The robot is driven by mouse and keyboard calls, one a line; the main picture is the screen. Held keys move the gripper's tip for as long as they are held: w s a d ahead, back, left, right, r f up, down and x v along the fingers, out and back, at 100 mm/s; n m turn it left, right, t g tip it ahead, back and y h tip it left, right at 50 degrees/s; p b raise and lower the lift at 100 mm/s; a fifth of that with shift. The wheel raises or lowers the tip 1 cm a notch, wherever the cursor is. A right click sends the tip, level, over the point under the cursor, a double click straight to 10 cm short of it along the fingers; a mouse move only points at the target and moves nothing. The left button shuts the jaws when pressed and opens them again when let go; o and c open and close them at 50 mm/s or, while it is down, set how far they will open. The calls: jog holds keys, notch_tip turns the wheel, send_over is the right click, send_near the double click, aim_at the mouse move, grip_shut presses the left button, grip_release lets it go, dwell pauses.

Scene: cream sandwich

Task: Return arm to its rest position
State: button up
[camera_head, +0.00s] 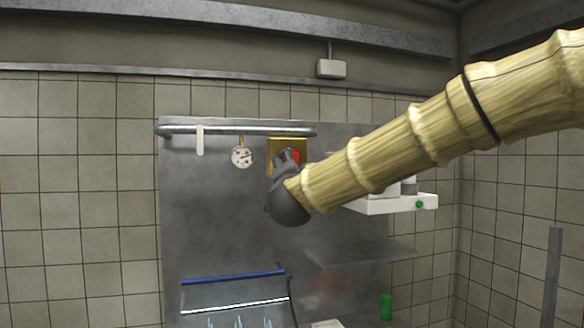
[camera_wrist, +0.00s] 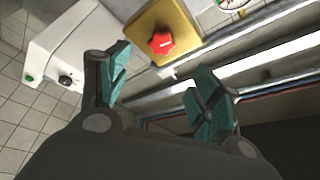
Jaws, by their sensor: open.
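My arm (camera_head: 400,150) reaches in from the right in the head view, with a tan, ringed surface. Its dark grey end (camera_head: 287,205) is in front of the metal back panel. My gripper (camera_wrist: 160,88) shows in the wrist view with its two teal-padded fingers spread apart and nothing between them. Beyond the fingers is a red knob (camera_wrist: 161,43) on a yellow plate (camera_wrist: 185,22); the fingers look apart from it. In the head view the arm's end partly covers this yellow plate (camera_head: 272,147).
A metal rail (camera_head: 225,131) and a round gauge (camera_head: 241,156) are left of the arm's end. A white unit with a green button (camera_head: 400,203) is partly behind the arm. A blue-edged rack (camera_head: 235,276) and green cylinder (camera_head: 386,306) are lower. Tiled walls enclose the corner.

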jog(key=shift+f, duration=0.1)
dwell(0.4)
